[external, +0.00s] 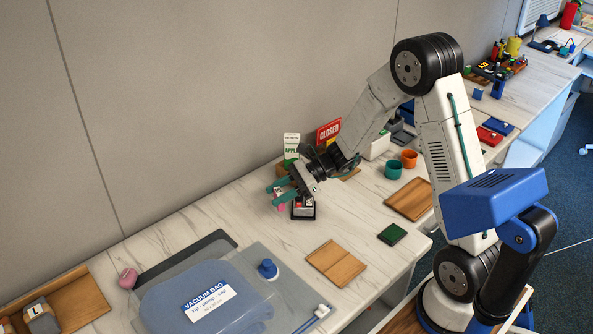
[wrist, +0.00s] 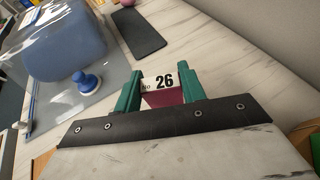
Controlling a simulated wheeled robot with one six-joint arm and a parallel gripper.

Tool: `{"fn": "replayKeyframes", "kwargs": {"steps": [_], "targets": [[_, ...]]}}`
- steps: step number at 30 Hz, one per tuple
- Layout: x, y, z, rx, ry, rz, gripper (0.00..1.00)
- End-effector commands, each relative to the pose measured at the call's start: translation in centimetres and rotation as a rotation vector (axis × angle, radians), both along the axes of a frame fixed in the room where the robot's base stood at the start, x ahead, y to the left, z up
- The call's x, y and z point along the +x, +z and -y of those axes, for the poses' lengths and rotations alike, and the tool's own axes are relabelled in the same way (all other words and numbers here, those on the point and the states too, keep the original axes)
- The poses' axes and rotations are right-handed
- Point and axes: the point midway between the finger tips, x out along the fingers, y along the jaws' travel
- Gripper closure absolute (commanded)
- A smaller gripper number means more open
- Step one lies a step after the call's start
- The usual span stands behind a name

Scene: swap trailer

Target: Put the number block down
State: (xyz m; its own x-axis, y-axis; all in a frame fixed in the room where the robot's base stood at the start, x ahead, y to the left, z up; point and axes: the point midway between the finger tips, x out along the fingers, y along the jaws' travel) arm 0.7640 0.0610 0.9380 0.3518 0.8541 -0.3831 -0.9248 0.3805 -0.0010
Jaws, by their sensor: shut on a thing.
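The number block (wrist: 161,84) has a white face reading "No 26" and a magenta side. It sits between the two green fingers of my gripper (wrist: 160,92) in the wrist view. In the external view my gripper (external: 282,187) is shut on it near the back of the white marbled counter (external: 350,215), and a pink bit of the block (external: 282,207) shows just below the fingers. I cannot tell whether the block touches the counter.
A green-and-white carton (external: 291,147) and a red CLOSED sign (external: 328,132) stand behind. A blue vacuum bag (external: 190,300) lies front left; a wooden board (external: 336,264) lies front right.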

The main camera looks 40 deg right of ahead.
Motion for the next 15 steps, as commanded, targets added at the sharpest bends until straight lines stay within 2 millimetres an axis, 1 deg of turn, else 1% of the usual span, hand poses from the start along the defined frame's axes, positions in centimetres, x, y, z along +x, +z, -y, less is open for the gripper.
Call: {"fn": "replayKeyframes", "kwargs": {"steps": [1, 6, 10, 15], "targets": [[1.5, -0.2, -0.2, -0.001, 0.002, 0.001, 0.81], [5.7, -0.6, -0.5, 0.001, 0.001, 0.001, 0.81], [7.8, -0.8, -0.7, 0.001, 0.001, 0.000, 0.81], [8.9, -0.8, -0.8, 0.001, 0.000, 0.000, 0.81]]}}
